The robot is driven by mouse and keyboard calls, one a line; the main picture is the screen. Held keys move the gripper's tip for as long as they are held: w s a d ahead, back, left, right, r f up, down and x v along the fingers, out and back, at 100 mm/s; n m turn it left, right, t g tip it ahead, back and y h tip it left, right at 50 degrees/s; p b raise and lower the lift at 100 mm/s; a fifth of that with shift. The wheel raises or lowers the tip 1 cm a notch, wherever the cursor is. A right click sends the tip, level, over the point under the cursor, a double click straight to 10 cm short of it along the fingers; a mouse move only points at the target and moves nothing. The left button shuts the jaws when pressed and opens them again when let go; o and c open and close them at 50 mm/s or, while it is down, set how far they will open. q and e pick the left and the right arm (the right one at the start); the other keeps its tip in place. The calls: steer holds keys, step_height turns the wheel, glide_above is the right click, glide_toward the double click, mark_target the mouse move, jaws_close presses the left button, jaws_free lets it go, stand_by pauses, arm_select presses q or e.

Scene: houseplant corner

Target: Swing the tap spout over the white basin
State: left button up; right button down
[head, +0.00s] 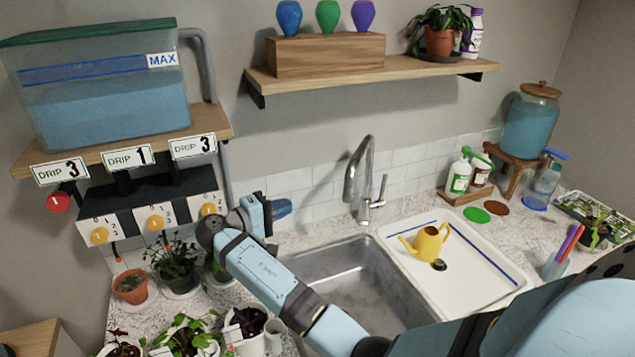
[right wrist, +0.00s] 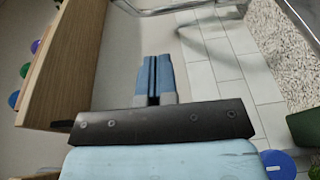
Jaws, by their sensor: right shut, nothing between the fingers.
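The chrome tap (head: 367,165) stands behind the sinks, and its spout (head: 350,185) hangs down to the left, over the back of the grey steel sink. A short lever sits on the tap's right side. The white basin (head: 470,282) with blue lines is right of the steel sink. My right gripper (head: 283,208) is left of the tap, apart from it, shut and empty. In the right wrist view its blue fingers (right wrist: 153,78) are together, and part of the chrome tap (right wrist: 190,5) shows at the top edge. My left gripper is not in view.
A yellow watering can (head: 430,243) stands in the white basin. The grey steel sink (head: 355,272) looks empty. Potted plants (head: 175,265) crowd the counter at left. Spray bottles (head: 459,175) stand right of the tap. A wooden shelf (head: 380,70) hangs above.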

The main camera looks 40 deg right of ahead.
steer(key=s+d+p, duration=0.2)
steer(key=d, duration=0.4)
steer(key=s+d+r+p, duration=0.1)
steer(key=d+p, duration=0.2)
steer(key=d, duration=0.3)
steer(key=shift+s+d+r+h, duration=0.2)
steer(key=shift+s+r+h, duration=0.05)
steer(key=shift+s+h, duration=0.1)
steer(key=shift+f, duration=0.1)
stand_by(0.3)
